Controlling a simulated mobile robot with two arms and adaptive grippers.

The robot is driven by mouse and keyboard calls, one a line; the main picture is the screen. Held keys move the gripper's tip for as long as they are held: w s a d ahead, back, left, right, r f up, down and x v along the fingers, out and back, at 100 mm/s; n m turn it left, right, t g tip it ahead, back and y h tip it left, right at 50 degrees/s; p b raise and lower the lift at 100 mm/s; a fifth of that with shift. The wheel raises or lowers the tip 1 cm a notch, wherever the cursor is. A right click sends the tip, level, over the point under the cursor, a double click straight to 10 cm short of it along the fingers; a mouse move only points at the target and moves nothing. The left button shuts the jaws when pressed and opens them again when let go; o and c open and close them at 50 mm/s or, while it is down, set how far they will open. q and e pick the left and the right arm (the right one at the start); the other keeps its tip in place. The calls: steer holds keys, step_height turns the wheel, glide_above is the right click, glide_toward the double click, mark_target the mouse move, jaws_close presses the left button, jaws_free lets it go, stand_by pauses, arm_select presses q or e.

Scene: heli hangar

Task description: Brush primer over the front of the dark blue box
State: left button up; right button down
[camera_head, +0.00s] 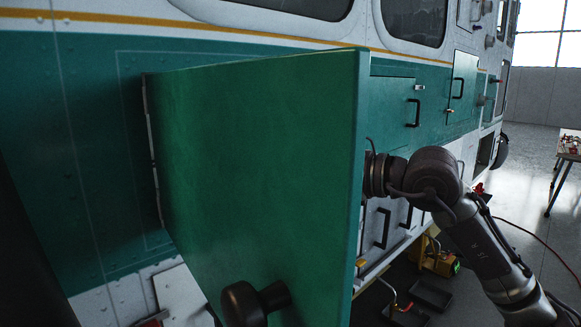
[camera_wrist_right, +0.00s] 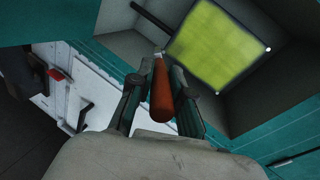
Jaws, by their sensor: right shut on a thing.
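In the right wrist view my right gripper (camera_wrist_right: 156,76) is shut on an orange-brown handle (camera_wrist_right: 161,92), seemingly the brush's. A small pale metal part shows at its far end; the bristles cannot be made out. The handle points toward an open grey compartment (camera_wrist_right: 215,100) with a yellow-green panel (camera_wrist_right: 220,42) inside, and I cannot tell whether it touches anything. In the head view my right arm reaches behind a large green door (camera_head: 255,170), which hides my right gripper. My left gripper is in neither view.
The open door fills the middle of the head view, beside the green and white helicopter side (camera_head: 85,150). Dark trays (camera_head: 432,295) and a yellow item (camera_head: 440,262) are on the floor at right. A table (camera_head: 568,150) stands at the far right; the floor before it is mostly clear.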

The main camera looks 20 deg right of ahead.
steer(key=w+a+p, duration=0.2)
steer(key=w, duration=0.4)
steer(key=shift+a, duration=0.15)
steer(key=shift+w+a+p, duration=0.25)
steer(key=shift+w+p, duration=0.35)
steer(key=shift+w, duration=0.15)
stand_by(0.7)
steer(key=shift+w+d+b, duration=0.15)
steer(key=shift+w+d, duration=0.1)
steer(key=shift+d, duration=0.4)
steer(key=shift+w+d+b, duration=0.15)
steer(key=shift+w+d, duration=0.05)
steer(key=shift+d, duration=0.45)
steer(key=shift+w+d+b, duration=0.15)
steer(key=shift+w+d, duration=0.1)
steer(key=shift+d, duration=0.4)
steer(key=a, duration=0.2)
steer(key=s+a, duration=0.1)
steer(key=a, duration=0.1)
steer(key=shift+s, duration=0.15)
